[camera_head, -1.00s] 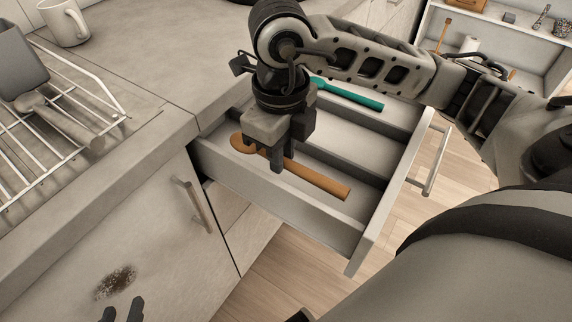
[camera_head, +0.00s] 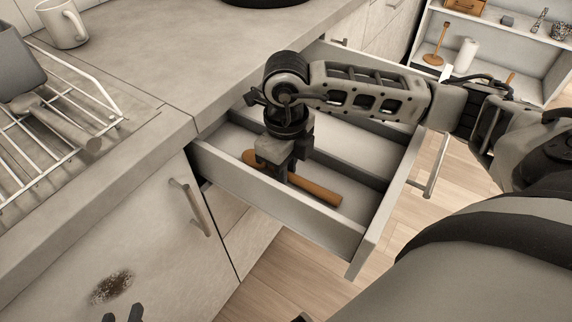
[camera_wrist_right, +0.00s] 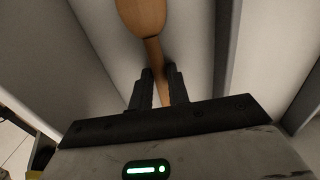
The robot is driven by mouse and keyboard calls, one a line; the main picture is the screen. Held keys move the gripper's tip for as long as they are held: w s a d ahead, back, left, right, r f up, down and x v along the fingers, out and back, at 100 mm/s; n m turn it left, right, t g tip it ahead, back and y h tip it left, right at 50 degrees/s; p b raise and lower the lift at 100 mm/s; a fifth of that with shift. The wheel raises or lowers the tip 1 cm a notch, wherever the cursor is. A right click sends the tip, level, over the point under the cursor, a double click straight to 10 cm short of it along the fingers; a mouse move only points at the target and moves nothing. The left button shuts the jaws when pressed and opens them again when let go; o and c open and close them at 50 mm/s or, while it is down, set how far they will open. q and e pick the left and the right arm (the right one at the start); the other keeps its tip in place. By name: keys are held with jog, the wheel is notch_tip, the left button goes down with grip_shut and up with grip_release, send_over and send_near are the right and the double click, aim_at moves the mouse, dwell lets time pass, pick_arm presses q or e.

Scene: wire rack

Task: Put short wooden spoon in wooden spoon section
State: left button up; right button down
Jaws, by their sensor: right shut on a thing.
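The short wooden spoon (camera_head: 318,193) lies low inside the open drawer (camera_head: 290,205), in the compartment along the drawer's near side wall. My right gripper (camera_head: 277,178) reaches down into that compartment and is shut on the spoon's handle. In the right wrist view, the fingers (camera_wrist_right: 160,80) stand on either side of the handle, and the spoon's bowl (camera_wrist_right: 142,15) is at the top. Whether the spoon touches the drawer floor is hard to tell. My left gripper (camera_head: 122,316) shows only its fingertips at the bottom edge, spread apart and empty.
A drawer divider (camera_head: 345,160) runs beside the spoon's compartment. The drawer front (camera_head: 385,225) bounds it at the right. A wire rack (camera_head: 55,130) with a grey-handled utensil and a white mug (camera_head: 62,25) stand on the counter (camera_head: 150,60). A shelf stands at the back right.

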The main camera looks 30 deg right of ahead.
jog(key=shift+f, duration=0.2)
jog(key=c, duration=1.3)
grip_release()
jog(key=shift+r, duration=0.1)
jog(key=shift+c, duration=0.2)
notch_tip(320, 180, up, 12)
jog(key=p, duration=0.1)
jog(key=shift+r, duration=0.15)
